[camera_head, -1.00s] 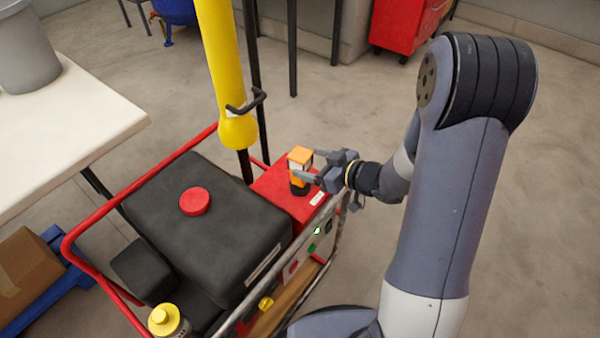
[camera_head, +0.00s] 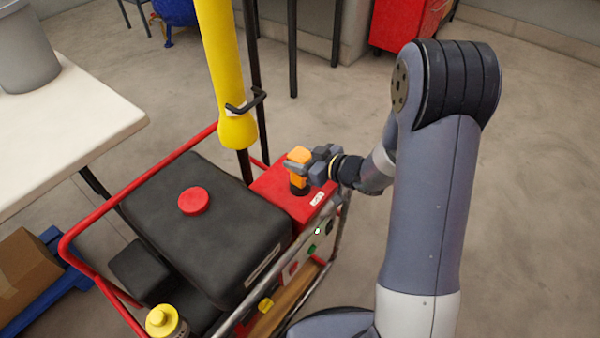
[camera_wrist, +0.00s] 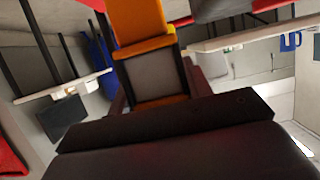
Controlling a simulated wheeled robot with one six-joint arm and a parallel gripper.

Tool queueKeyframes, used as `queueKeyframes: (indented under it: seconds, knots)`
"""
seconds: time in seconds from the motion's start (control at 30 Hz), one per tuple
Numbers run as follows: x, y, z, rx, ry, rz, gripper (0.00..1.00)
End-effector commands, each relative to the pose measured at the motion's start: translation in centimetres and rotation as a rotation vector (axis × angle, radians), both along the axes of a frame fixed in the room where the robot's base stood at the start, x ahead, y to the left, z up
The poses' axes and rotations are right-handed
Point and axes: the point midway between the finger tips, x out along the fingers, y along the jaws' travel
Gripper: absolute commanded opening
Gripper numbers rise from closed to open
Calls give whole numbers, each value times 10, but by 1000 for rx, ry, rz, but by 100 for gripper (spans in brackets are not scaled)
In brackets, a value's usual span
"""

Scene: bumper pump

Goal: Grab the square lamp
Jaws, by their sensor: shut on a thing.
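The square lamp (camera_head: 299,155) is a small orange block with a dark base, upright on the red box top of the pump cart. It also shows close up in the wrist view (camera_wrist: 140,25), with an orange cap and a grey side panel in an orange frame. My gripper (camera_head: 297,170) reaches it from the right and is shut on it. The gripper's fingers partly cover the lamp in the head view. Its lower end is close to or on the red box; exact contact is hard to tell.
The pump cart has a black tank with a red cap (camera_head: 193,201) and a red tube frame (camera_head: 85,225). A white table (camera_head: 60,130) is at left. Open floor lies to the right.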

Motion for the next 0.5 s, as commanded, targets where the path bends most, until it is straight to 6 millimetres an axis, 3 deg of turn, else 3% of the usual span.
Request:
queueKeyframes:
  seconds: [0.5]
  knots:
    - [0, 0, 0, 0, 2, 1, 0]
